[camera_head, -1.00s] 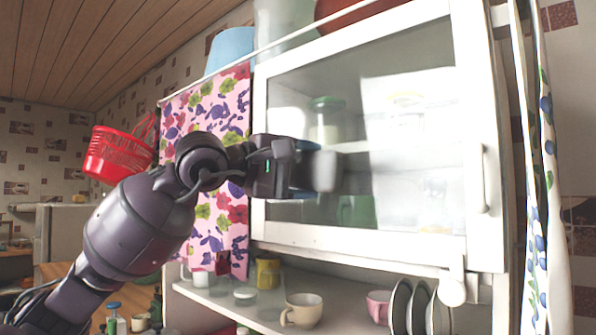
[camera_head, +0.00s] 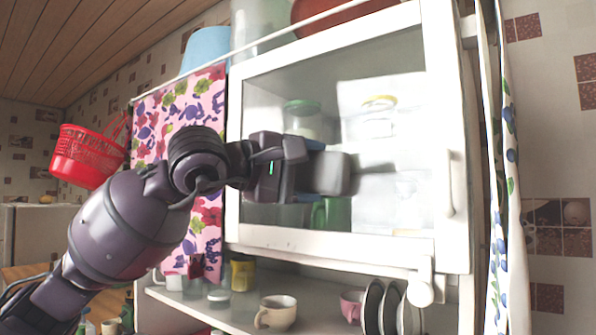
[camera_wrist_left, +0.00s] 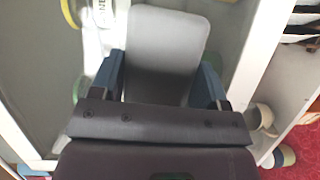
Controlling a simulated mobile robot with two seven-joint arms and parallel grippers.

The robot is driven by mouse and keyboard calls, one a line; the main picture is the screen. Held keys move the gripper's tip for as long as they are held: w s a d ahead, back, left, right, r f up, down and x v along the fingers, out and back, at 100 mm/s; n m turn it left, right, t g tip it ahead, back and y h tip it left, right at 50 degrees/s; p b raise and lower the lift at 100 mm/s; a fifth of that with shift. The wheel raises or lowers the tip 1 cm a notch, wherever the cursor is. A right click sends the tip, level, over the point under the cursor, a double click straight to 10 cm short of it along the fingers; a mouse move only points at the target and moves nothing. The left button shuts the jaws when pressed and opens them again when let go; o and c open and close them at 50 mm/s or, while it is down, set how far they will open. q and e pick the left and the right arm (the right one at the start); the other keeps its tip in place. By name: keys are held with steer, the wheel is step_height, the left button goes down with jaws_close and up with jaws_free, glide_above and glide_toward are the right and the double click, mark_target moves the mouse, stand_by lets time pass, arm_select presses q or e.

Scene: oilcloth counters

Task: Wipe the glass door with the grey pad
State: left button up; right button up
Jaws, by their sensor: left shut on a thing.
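The grey pad (camera_head: 333,173) is held in my left gripper (camera_head: 308,171), in front of the middle of the glass door (camera_head: 330,244). The door has a white frame and a white handle (camera_head: 452,184) on its right, and it looks closed. In the left wrist view the pad (camera_wrist_left: 168,48) stands out between the two blue fingers of the gripper (camera_wrist_left: 165,82), which are shut on it. The pad lies close over the glass; I cannot tell whether it touches. My right gripper is not in view.
Behind the glass are jars and a green mug (camera_head: 337,214). A floral cloth (camera_head: 180,110) hangs left of the door and a red basket (camera_head: 88,155) farther left. A cream cup (camera_head: 277,312) and dark plates (camera_head: 373,308) stand on the open shelf below.

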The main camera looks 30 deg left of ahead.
mark_target(333, 171)
arm_select(q)
steer(key=shift+s+d, duration=0.15)
steer(key=shift+d, duration=2.05)
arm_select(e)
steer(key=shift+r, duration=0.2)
arm_select(q)
steer(key=shift+w+a+b, duration=0.15)
steer(key=shift+a+b, duration=0.2)
steer(key=shift+a, duration=0.85)
steer(key=shift+w+a+b, duration=0.15)
steer(key=shift+a+b, duration=0.15)
steer(key=shift+a, duration=0.9)
steer(key=shift+a+f+b, duration=0.1)
steer(key=shift+a+b, duration=0.2)
steer(key=shift+a, duration=1.35)
steer(key=a+b, duration=0.1)
steer(key=a, duration=0.3)
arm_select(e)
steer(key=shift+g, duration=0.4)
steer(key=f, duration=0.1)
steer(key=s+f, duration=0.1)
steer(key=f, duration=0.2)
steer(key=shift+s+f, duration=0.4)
